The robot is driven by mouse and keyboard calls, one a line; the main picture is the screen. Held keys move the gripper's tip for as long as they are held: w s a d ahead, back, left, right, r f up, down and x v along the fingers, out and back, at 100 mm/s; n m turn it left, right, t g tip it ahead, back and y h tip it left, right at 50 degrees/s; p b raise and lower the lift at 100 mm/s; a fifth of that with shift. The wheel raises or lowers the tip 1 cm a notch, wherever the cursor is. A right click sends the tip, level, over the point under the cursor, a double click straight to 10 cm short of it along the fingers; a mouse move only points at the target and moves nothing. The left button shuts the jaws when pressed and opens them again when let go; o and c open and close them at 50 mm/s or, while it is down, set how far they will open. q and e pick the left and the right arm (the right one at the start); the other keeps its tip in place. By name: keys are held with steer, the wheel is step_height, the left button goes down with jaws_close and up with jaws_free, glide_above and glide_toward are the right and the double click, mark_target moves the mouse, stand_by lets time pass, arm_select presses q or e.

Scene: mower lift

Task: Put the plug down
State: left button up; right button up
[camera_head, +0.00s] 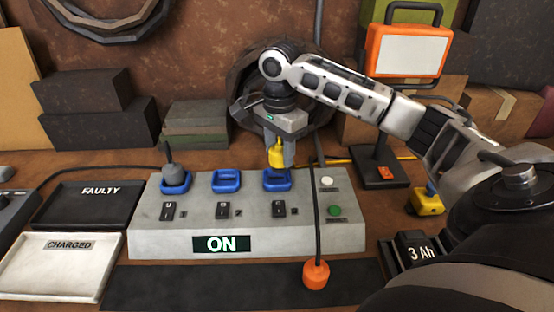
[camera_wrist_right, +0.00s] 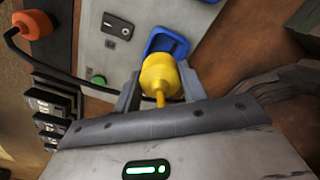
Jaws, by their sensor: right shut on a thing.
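My right gripper (camera_head: 279,152) is shut on a yellow plug (camera_head: 276,153), pointing down at the third, rightmost blue socket (camera_head: 277,183) of the grey panel. In the right wrist view the yellow plug (camera_wrist_right: 160,77) sits between the fingers of my right gripper (camera_wrist_right: 157,92), and the blue socket (camera_wrist_right: 166,43) shows just behind it. I cannot tell whether the plug touches the socket. The middle blue socket (camera_head: 226,183) is empty. A grey plug (camera_head: 173,170) stands in the left socket. My left gripper is not in view.
The grey panel (camera_head: 150,240) has switches and a lit ON display (camera_head: 221,244). An orange bulb on a cable (camera_head: 316,274) hangs before it. FAULTY (camera_head: 62,213) and CHARGED (camera_head: 38,281) trays lie left. A yellow block (camera_head: 426,204) and a 3 Ah battery (camera_head: 420,250) are at right.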

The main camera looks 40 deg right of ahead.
mark_target(277, 164)
steer(key=shift+w+f, duration=0.45)
steer(key=shift+f, duration=1.55)
steer(key=shift+f, duration=0.3)
steer(key=o, duration=1)
step_height(277, 164, up, 13)
steer(key=shift+f, duration=0.15)
